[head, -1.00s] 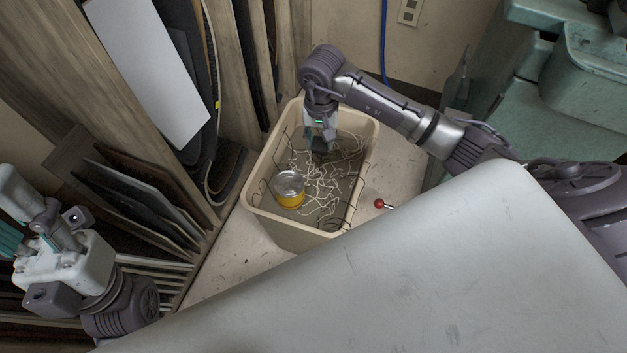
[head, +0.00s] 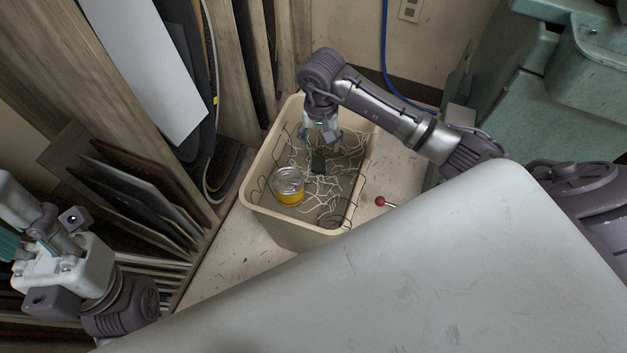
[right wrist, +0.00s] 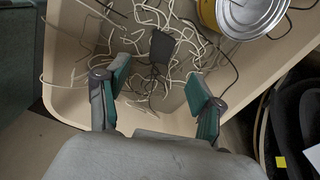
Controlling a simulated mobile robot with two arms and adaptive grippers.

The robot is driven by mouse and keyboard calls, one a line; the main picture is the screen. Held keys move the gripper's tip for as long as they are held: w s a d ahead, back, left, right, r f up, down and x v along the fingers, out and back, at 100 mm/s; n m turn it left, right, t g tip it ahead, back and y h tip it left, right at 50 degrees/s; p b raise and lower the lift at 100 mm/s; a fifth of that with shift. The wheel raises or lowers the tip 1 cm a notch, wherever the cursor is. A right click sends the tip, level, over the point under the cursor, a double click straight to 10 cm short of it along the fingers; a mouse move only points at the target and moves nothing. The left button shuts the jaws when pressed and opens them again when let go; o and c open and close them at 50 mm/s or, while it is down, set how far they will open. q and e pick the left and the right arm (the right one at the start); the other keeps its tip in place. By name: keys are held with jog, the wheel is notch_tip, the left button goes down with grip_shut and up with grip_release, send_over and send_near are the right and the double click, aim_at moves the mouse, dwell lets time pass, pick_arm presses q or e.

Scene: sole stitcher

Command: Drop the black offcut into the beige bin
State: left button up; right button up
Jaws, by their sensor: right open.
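The black offcut (head: 318,162) is a small dark piece lying among pale cords inside the beige bin (head: 262,165). The right wrist view shows the offcut (right wrist: 162,46) on the cords, apart from both fingers. My right gripper (head: 322,143) points down over the back part of the bin. Its teal-padded fingers (right wrist: 158,92) are spread with nothing between them. My left gripper (head: 20,255) is at the left edge of the head view, away from the bin; its fingers are not clear.
A yellow can (head: 289,187) with a metal lid sits in the bin. A red-knobbed lever (head: 381,201) stands right of the bin. A pale grey surface (head: 400,260) fills the front. Boards (head: 130,185) stand in a rack at left.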

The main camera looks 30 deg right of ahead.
notch_tip(320, 180, up, 12)
dwell(0.6)
jog(key=shift+s, duration=0.1)
